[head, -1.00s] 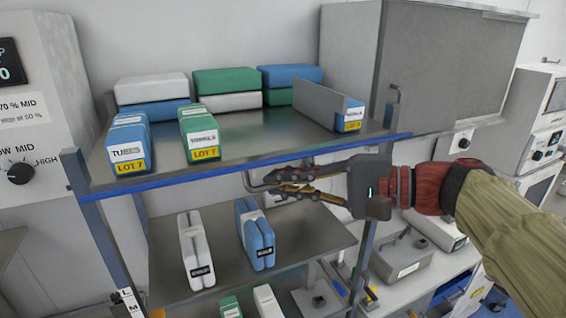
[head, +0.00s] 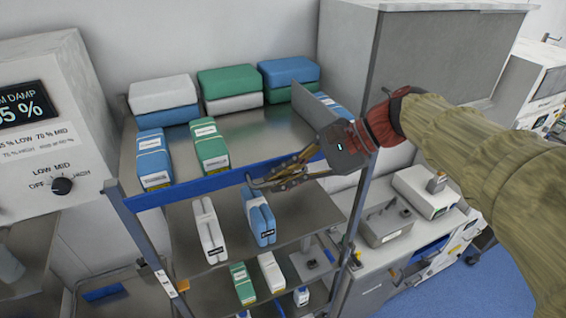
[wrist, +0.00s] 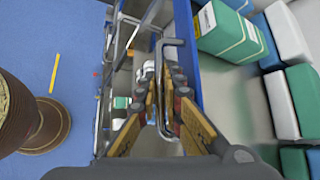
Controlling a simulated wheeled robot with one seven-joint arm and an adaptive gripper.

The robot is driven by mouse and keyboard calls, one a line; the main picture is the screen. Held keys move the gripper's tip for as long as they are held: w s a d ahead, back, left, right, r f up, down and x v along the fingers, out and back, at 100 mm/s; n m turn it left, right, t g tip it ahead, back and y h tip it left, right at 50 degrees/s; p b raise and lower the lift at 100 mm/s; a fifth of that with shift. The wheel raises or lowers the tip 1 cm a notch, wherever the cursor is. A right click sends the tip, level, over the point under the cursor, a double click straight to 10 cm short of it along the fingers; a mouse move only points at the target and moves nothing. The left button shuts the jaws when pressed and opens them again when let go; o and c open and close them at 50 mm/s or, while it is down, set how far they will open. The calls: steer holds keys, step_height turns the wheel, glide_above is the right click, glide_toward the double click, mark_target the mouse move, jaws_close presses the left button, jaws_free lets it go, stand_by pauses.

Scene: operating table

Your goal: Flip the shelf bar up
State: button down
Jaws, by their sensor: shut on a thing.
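The blue shelf bar (head: 195,186) runs along the front edge of the top shelf (head: 260,140). It shows as a broad band and hides the bottoms of the front packs. In the wrist view the bar (wrist: 187,50) lies just right of my fingers. A bent metal rod (wrist: 171,42) like a handle stands out beside it and passes between my fingers. My gripper (head: 262,183) is shut on this rod at the front of the bar; in the wrist view the fingers (wrist: 167,78) close around it. Where the rod joins the bar is unclear.
Blue (head: 153,160) and green (head: 211,145) packs stand behind the bar, with stacked packs (head: 232,86) at the back. A grey divider (head: 318,108) stands close to my wrist. Lower shelves hold more packs (head: 259,217). A humidity cabinet (head: 50,130) is at left.

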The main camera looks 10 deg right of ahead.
steer(key=shift+w+a+r+m+g+h+p, duration=0.1)
steer(key=shift+w+r+m+g+h+p, duration=0.45)
steer(key=shift+p, duration=0.7)
steer(key=shift+w+a+r+m+g+h+p, duration=0.15)
steer(key=shift+m+g+p, duration=0.2)
steer(key=shift+g+p, duration=0.7)
steer(key=shift+p, duration=0.3)
steer(key=c, duration=2.2)
jaws_free()
steer(key=v, duration=1.2)
